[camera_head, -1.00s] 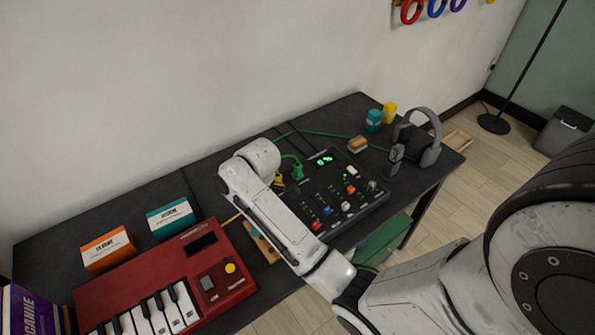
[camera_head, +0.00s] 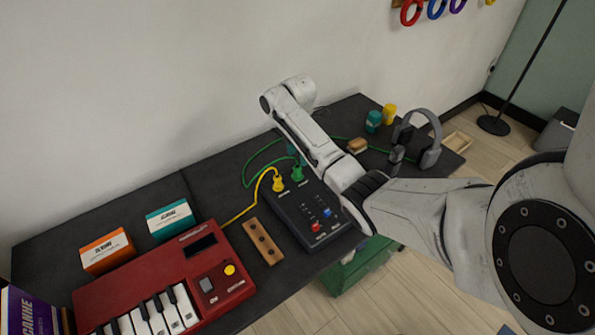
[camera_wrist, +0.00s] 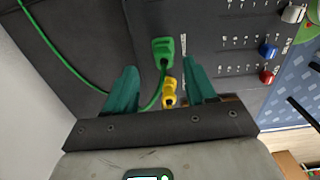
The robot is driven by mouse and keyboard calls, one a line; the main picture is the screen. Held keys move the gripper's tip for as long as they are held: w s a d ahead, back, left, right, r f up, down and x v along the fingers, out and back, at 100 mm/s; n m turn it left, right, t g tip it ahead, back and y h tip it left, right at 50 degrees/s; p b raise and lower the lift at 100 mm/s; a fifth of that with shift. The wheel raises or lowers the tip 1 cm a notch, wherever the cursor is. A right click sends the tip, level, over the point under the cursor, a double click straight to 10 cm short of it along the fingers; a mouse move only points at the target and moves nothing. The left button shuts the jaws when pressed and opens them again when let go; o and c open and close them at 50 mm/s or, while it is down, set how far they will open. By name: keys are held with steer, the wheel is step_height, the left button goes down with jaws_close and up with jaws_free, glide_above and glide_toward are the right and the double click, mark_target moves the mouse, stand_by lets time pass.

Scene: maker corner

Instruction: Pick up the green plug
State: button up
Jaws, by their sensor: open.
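The green plug (camera_head: 297,173) stands at the upper left of the black mixer (camera_head: 315,222), with a green cable running from it. In the wrist view the green plug (camera_wrist: 163,47) lies ahead of my gripper (camera_wrist: 159,68), roughly centred between the lines of its two teal fingers. The fingers are spread apart with nothing gripped. Whether they are level with the plug in height I cannot tell. A yellow plug (camera_head: 278,183) stands beside the green one. It also shows in the wrist view (camera_wrist: 169,95), between the fingers and nearer the palm. My arm hides part of the mixer.
A red keyboard (camera_head: 165,275) and a wooden block with holes (camera_head: 263,241) are left of the mixer. Orange (camera_head: 107,250) and teal (camera_head: 171,219) boxes stand behind the keyboard. Headphones (camera_head: 431,152) are at the right. The green cable (camera_wrist: 60,45) loops over the table.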

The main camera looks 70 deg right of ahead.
mark_target(298, 166)
steer(key=shift+s+a+f+p, duration=0.1)
steer(key=shift+f+p, duration=0.1)
steer(key=shift+f, duration=1.25)
steer(key=shift+s+a+f+p, duration=0.1)
steer(key=shift+f+p, duration=0.1)
steer(key=shift+f, duration=1.2)
jaws_close()
